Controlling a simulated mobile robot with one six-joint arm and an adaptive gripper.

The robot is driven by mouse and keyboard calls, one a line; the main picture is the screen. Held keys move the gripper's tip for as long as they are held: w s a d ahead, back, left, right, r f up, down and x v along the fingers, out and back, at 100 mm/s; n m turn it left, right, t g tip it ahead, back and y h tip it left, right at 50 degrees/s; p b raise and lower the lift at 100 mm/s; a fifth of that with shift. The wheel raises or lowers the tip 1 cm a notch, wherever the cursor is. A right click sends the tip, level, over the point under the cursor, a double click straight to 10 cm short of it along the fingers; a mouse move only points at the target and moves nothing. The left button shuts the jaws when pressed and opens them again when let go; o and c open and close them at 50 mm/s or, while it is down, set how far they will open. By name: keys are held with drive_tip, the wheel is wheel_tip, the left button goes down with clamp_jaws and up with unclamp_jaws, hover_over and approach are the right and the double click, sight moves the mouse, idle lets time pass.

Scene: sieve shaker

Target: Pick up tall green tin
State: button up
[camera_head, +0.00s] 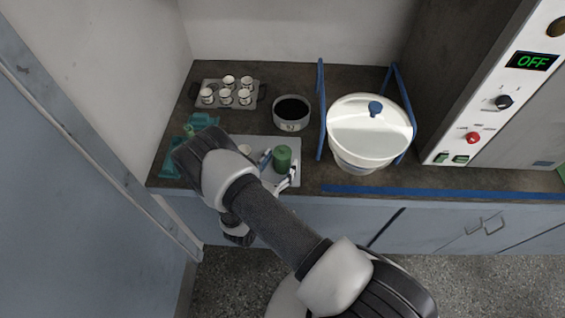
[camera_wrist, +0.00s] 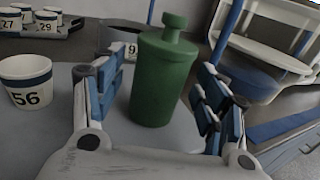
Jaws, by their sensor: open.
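The tall green tin (camera_head: 283,158) stands upright on a light grey tray (camera_head: 262,145) near the front of the dark counter. In the wrist view the tin (camera_wrist: 160,75) shows a narrow neck and a capped top. My gripper (camera_wrist: 158,100) is open, with one blue-padded finger on each side of the tin and a visible gap to both. In the head view my gripper (camera_head: 279,168) reaches the tin from the front left. My arm hides part of the tray.
A white cup marked 56 (camera_wrist: 27,82) stands left of my gripper. Behind are a rack of small cups (camera_head: 227,92), a round sieve pan (camera_head: 292,113) and a white lidded bowl (camera_head: 368,130) between blue bars. Teal items (camera_head: 198,122) lie at the left.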

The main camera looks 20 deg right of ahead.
drive_tip(key=shift+x, duration=1.05)
drive_tip(key=c, duration=1.2)
